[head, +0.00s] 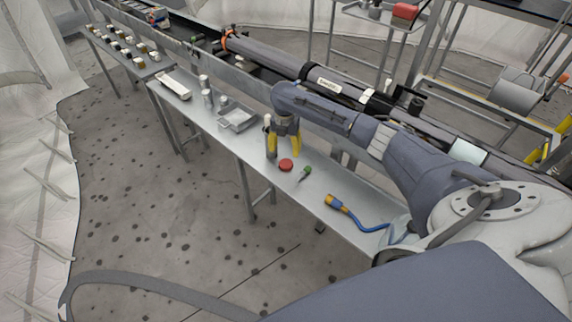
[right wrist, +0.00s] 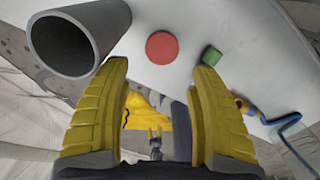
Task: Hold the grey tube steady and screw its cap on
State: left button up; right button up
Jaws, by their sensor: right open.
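A wide grey tube (right wrist: 64,46) shows its open end at the upper left of the right wrist view, beside my left-hand yellow finger. A flat round red cap (head: 286,165) lies on the bench, apart from the tube; it also shows in the right wrist view (right wrist: 163,47). My right gripper (head: 284,155) points down over the bench just behind the cap. Its yellow fingers are apart, with nothing between them in the right wrist view (right wrist: 160,75). Whether a finger touches the tube is unclear.
A small green-ended item (head: 306,170) and a blue cable with a yellow end (head: 334,202) lie right of the cap on the narrow metal bench (head: 290,187). A grey tray (head: 238,118) and pale cylinders stand farther left. A long dark barrel runs behind the bench.

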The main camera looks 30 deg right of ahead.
aim_at(286, 163)
jog(key=shift+f, duration=1.8)
jog(key=shift+d+f, duration=0.15)
jog(key=shift+f, duration=1.15)
jog(key=shift+d+f, duration=0.1)
jog(key=shift+f, duration=1.2)
jog(key=c, duration=0.7)
